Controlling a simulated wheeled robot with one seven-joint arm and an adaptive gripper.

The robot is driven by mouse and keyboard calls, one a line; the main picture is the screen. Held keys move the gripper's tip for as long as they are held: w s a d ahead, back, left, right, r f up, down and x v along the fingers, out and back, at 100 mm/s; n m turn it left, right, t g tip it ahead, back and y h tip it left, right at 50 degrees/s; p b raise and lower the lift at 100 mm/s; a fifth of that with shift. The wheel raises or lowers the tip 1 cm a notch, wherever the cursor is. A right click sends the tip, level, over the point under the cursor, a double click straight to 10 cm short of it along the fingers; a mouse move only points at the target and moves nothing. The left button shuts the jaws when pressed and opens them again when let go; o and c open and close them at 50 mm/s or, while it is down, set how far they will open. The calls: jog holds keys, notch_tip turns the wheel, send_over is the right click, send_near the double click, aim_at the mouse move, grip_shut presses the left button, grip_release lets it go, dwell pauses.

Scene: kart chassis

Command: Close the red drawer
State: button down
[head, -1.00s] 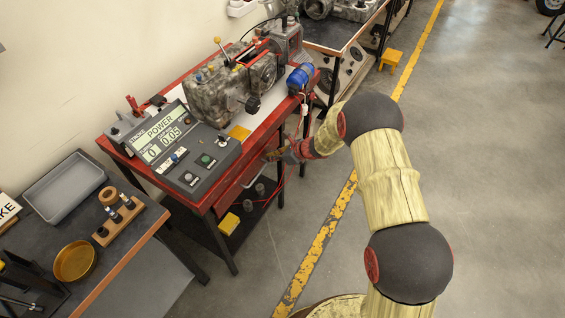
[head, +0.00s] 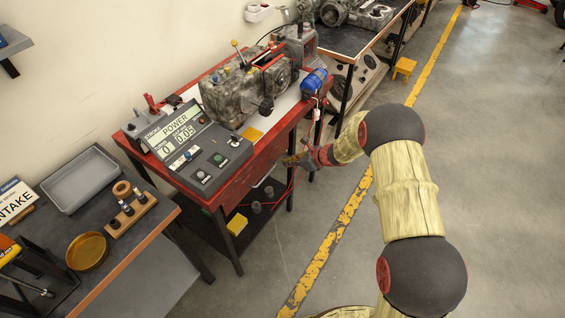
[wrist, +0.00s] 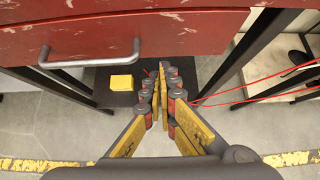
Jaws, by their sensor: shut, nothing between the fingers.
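The red drawer (wrist: 180,35) fills the top of the wrist view, with scuffed red paint and a grey bar handle (wrist: 90,60) left of centre. In the head view the drawer front (head: 235,178) is under the red workbench top, partly hidden by the angle. I cannot tell whether a gap is left behind the drawer front. My gripper (wrist: 163,85) is shut and empty, its fingers together below the drawer's lower edge and right of the handle in the wrist view. In the head view my gripper (head: 290,160) is beside the bench's front side.
The workbench carries an engine (head: 240,95), a POWER display console (head: 185,135) and a blue cylinder (head: 314,82). A yellow block (wrist: 121,83) sits on the lower shelf. Dark bench legs (wrist: 245,50) and red cables (wrist: 260,90) are near my gripper. Floor right of the bench is open.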

jog(key=p+v, duration=0.3)
jog(key=v, duration=0.7)
jog(key=s+a+f+n+g, duration=0.1)
jog(key=s+f+n+g, duration=0.15)
jog(key=s+n, duration=0.45)
jog(key=s+r+n+g, duration=0.3)
jog(key=s+r+n, duration=0.2)
jog(key=s+r, duration=0.3)
jog(key=s+d+r+n+t+h, duration=0.2)
jog(key=s+r+n, duration=0.4)
jog(key=s+r, duration=0.6)
jog(key=s+d+r+n+t+h, duration=0.3)
jog(key=s+d+r+n+h, duration=0.2)
jog(key=s+r, duration=0.7)
notch_tip(320, 180, up, 4)
jog(key=shift+s+d+f+n+h, duration=0.1)
jog(key=shift+s+d+n+h, duration=0.15)
jog(key=shift+d+n, duration=0.9)
